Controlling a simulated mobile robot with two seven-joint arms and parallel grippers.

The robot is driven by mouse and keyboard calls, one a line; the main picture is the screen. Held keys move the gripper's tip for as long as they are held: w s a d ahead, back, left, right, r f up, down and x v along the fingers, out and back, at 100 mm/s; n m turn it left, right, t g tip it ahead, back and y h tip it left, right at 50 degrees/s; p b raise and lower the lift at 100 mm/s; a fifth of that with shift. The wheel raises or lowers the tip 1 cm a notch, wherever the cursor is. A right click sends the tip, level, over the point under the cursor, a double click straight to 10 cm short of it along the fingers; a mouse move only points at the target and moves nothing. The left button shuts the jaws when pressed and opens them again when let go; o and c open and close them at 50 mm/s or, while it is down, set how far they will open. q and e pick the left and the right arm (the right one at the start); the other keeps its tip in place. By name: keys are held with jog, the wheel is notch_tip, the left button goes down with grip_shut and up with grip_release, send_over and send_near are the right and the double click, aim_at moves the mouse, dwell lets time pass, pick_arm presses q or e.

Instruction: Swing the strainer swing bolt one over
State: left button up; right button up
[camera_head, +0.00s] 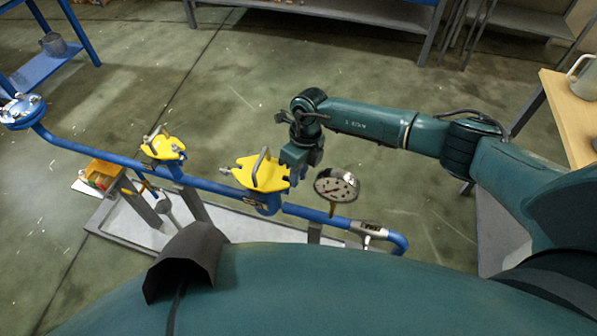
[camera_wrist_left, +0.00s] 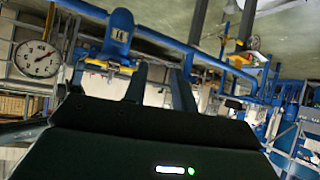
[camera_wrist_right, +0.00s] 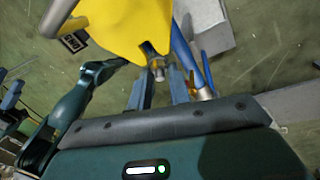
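In the head view, a strainer with a yellow lid and grey handle (camera_head: 262,172) sits on the blue pipe. My right gripper (camera_head: 293,160) is at the lid's right edge. In the right wrist view, the yellow lid (camera_wrist_right: 125,28) fills the top, and a metal swing bolt end (camera_wrist_right: 157,70) shows at its edge. My right fingers (camera_wrist_right: 159,80) are apart, with the bolt end in line with the gap; contact cannot be told. My left gripper (camera_wrist_left: 162,78) shows only in its wrist view, with its fingers apart and nothing seen between them, below the blue pipework (camera_wrist_left: 165,38).
A pressure gauge (camera_head: 336,186) stands close right of my right gripper. A smaller yellow-topped fitting (camera_head: 163,146) and a blue flange (camera_head: 22,110) are farther left along the pipe. A wooden bench (camera_head: 572,110) is at the right.

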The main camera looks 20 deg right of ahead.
grip_shut()
